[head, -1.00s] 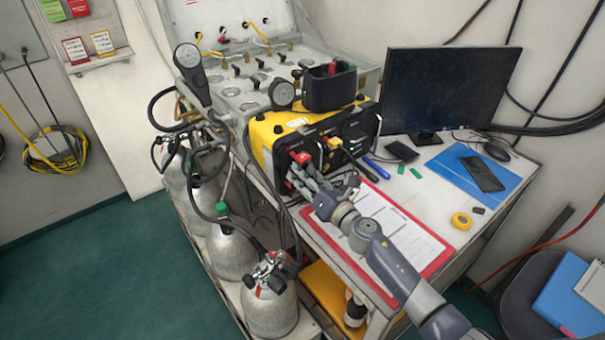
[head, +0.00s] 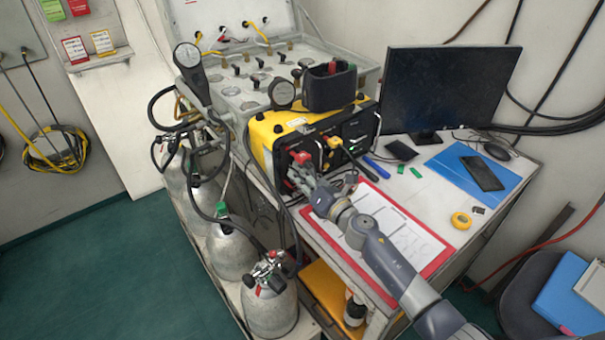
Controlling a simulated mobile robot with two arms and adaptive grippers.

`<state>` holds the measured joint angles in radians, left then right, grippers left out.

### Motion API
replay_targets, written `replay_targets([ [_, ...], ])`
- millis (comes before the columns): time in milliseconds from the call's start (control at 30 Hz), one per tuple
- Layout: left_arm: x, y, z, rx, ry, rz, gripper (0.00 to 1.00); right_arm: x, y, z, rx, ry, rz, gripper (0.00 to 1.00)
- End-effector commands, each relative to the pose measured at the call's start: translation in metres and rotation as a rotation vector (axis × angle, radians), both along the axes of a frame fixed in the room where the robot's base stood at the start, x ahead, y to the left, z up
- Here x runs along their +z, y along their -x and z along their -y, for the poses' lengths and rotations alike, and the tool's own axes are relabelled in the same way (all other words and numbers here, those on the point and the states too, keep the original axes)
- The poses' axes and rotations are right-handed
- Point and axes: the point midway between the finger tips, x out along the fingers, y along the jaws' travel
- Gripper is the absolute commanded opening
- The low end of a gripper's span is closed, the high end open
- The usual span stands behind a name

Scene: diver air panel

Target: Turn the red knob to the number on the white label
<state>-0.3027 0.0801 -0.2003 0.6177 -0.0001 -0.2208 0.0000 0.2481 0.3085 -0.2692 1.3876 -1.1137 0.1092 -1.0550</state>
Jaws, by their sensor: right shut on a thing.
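The red knob (head: 301,157) is on the front of the yellow and black panel box (head: 262,143), at its left side. My right gripper (head: 303,174) is at the knob and shut on it. The gripper's fingers hide the lower part of the knob, and the number it points to is too small to read. A white label (head: 297,122) is on the yellow top of the box; its print cannot be read. My left gripper is not in view.
A yellow knob (head: 333,142) sits right of the red one. A red-framed sheet (head: 437,262) lies on the table below my right arm. A monitor (head: 447,90) stands at the right. Gas cylinders (head: 232,252) with hoses stand at the left.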

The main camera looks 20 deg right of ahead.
Motion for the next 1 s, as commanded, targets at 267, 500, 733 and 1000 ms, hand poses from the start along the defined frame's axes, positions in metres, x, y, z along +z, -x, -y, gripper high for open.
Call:
replay_targets([
  [267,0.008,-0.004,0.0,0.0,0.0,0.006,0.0,0.001,0.0,0.0,0.0,-0.14,-0.051,0.0],
  [500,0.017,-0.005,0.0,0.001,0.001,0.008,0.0,0.002,0.0,0.0,-0.001,-0.344,-0.126,0.0],
  [733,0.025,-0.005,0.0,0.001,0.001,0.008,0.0,0.003,0.0,0.0,-0.001,-0.55,-0.201,0.0],
  [1000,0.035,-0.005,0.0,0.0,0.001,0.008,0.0,0.003,0.0,0.0,-0.001,-0.789,-0.288,0.0],
])
